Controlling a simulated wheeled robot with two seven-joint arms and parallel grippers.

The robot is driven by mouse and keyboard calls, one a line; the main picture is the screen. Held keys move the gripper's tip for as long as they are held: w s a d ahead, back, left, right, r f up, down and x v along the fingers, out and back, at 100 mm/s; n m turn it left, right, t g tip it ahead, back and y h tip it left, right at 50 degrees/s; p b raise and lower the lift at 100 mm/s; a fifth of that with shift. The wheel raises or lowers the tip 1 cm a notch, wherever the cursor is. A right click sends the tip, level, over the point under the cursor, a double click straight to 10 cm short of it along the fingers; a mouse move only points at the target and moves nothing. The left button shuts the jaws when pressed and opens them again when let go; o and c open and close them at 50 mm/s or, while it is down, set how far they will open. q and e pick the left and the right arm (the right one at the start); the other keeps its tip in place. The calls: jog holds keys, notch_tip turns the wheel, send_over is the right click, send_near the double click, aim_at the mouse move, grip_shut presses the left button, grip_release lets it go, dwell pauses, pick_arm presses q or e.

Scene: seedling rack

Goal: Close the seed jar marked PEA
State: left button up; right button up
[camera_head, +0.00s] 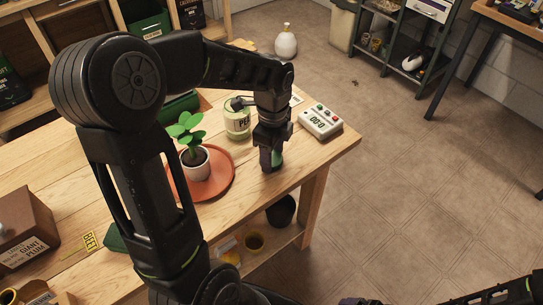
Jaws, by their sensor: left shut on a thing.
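The seed jar (236,124) stands upright on the wooden table. It is pale green with a cream label, of which the letters "PE" show. Part of my left arm passes in front of its right side, and I cannot clearly see its mouth. My left gripper (271,163) points down at the table, to the right of and nearer than the jar. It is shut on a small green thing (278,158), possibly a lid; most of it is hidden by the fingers. My right gripper is not in view.
A potted seedling (195,165) stands on a terracotta saucer (220,188) left of my gripper. A timer (320,122) lies near the table's right corner. A brown box (25,232) and a yellow BEET tag (90,241) are at the left. Bare wood lies around the gripper.

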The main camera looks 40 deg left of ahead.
pick_arm(q)
jog(key=shift+r, duration=0.1)
notch_tip(320, 180, up, 10)
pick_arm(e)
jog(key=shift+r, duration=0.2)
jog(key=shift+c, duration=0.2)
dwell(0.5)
